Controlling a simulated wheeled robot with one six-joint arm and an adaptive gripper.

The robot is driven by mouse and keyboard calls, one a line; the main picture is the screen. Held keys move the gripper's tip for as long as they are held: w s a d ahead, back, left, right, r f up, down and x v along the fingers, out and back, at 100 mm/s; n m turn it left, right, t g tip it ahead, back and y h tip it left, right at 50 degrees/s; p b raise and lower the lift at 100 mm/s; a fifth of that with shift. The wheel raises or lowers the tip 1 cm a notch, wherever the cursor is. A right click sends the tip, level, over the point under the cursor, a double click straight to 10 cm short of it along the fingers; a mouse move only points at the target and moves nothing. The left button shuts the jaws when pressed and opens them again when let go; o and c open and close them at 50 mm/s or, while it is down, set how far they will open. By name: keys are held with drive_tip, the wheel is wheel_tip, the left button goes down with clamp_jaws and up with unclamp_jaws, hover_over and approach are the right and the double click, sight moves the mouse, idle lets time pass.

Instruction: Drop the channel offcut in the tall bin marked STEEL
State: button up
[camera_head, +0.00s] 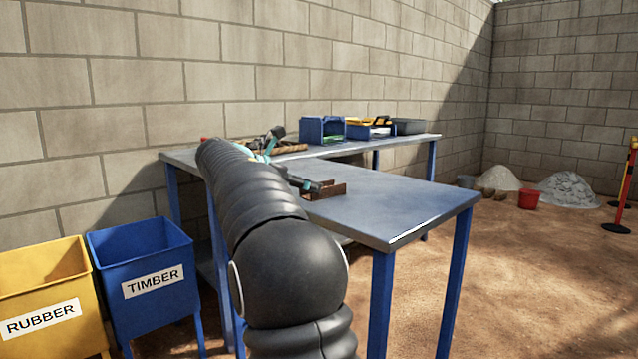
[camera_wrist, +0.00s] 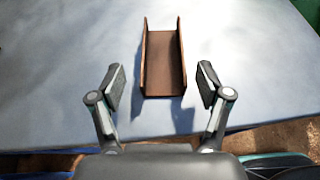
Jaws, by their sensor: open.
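The channel offcut (camera_wrist: 164,62) is a brown, rusty U-shaped piece lying on the grey metal table top, its open side up in the wrist view. In the head view the offcut (camera_head: 328,190) shows near the middle of the table, just right of my gripper (camera_head: 305,184). In the wrist view my gripper (camera_wrist: 160,85) is open and empty, its two fingers apart, with the near end of the offcut between and slightly ahead of the fingertips. No bin marked STEEL is in view.
A yellow bin marked RUBBER (camera_head: 45,262) and a blue bin marked TIMBER (camera_head: 135,240) stand at left. The table (camera_head: 400,205) is clear at its front right. Blue trays (camera_head: 323,131) stand at the back. A red bucket (camera_head: 528,199) and gravel pile (camera_head: 568,189) lie far right.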

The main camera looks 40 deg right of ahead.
drive_tip(key=p+v, duration=0.1)
drive_tip(key=v, duration=0.7)
